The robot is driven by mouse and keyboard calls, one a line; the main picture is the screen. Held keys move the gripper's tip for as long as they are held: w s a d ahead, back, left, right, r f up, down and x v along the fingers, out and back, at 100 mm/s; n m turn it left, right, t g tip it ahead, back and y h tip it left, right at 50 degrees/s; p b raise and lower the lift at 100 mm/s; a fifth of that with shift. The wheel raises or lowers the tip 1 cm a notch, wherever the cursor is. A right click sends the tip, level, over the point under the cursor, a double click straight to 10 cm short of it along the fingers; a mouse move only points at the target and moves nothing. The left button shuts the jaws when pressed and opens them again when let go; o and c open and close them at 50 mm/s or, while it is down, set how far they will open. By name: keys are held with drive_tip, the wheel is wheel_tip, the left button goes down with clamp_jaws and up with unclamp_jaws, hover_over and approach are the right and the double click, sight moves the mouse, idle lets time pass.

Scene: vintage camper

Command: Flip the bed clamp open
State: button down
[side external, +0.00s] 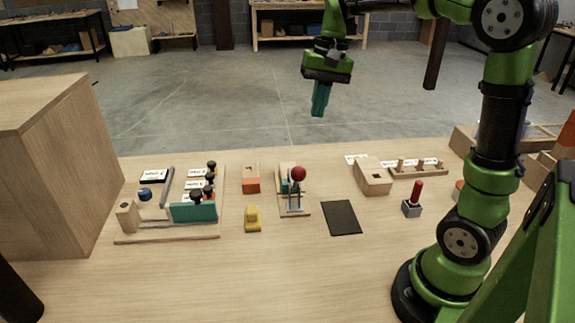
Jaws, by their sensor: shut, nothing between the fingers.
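My gripper (320,100) hangs in the air at the upper middle, fingers pointing down and together, with nothing visible in them. It is high above the table and apart from everything. A small clamp-like fixture (293,200) stands near the table's middle, with a red ball knob (298,173) on an upright-looking lever and a teal part beside it. At the left, a wooden board fixture (165,239) carries a teal block (194,212), a grey bar (167,186) and several black knobs. No readable label shows which is the bed clamp.
A yellow piece (252,219), an orange-and-wood block (251,178), a dark mat (341,217), a wooden box (372,177), a peg rack (418,170) and a red-handled switch (413,199) stand around. A tall wooden cabinet (50,165) is at left. The front table is clear.

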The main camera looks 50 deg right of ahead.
sight(295, 176)
drive_tip(key=a+f, duration=0.4)
drive_tip(key=f, duration=0.5)
drive_tip(key=shift+a+f, duration=0.25)
drive_tip(key=shift+f, duration=0.05)
drive_tip(key=shift+s, duration=0.1)
drive_tip(key=shift+s+a+f, duration=0.1)
drive_tip(key=shift+s+a, duration=0.1)
drive_tip(key=shift+a, duration=0.05)
